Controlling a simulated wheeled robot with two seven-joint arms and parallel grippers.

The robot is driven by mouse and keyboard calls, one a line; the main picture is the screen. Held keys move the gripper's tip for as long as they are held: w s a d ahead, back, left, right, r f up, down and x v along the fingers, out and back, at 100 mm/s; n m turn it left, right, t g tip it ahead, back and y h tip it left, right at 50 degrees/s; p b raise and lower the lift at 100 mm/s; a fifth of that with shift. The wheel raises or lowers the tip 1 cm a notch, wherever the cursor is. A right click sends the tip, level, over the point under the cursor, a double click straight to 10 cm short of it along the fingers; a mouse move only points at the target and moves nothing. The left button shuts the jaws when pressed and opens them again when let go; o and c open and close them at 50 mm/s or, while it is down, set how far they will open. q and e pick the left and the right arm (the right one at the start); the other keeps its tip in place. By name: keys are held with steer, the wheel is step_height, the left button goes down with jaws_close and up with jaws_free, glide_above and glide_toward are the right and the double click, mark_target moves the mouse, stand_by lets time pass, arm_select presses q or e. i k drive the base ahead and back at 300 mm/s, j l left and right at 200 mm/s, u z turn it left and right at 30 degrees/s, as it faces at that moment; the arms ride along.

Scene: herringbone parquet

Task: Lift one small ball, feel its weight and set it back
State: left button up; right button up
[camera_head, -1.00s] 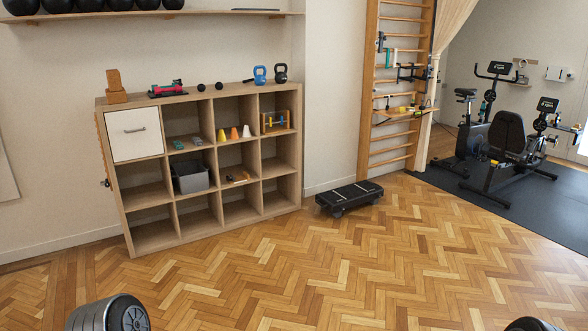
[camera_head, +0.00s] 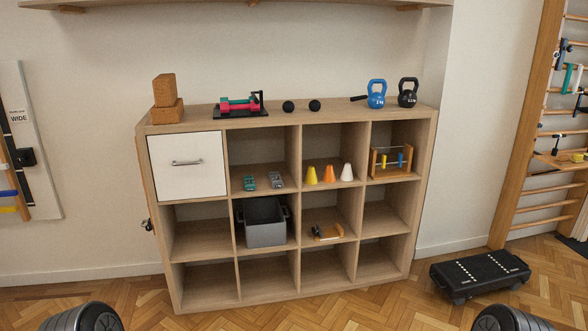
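Two small black balls sit on top of the wooden cube shelf (camera_head: 212,218). The left ball (camera_head: 288,106) and the right ball (camera_head: 315,105) are a little apart, near the middle of the shelf top. Dark rounded ribbed parts of my own arms show at the bottom left and bottom right edges. Neither of my grippers is in view, and nothing touches the balls.
Dumbbells on a rack (camera_head: 239,105) stand left of the balls, beside cork blocks (camera_head: 167,116). A blue kettlebell (camera_head: 376,94) and a black kettlebell (camera_head: 408,92) stand to the right. A black step platform (camera_head: 480,274) lies on the floor at right. A wall shelf (camera_head: 230,4) hangs above.

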mark_target(314, 105)
steer(key=i+l+z, duration=0.2)
steer(key=i, duration=0.4)
steer(key=i+z, duration=0.25)
steer(key=i, duration=0.35)
steer(key=i+j+z, duration=0.2)
steer(key=i, duration=0.45)
steer(key=i+j+z, duration=0.25)
steer(key=i, duration=0.35)
steer(key=i+l, duration=0.1)
steer(key=i, duration=0.5)
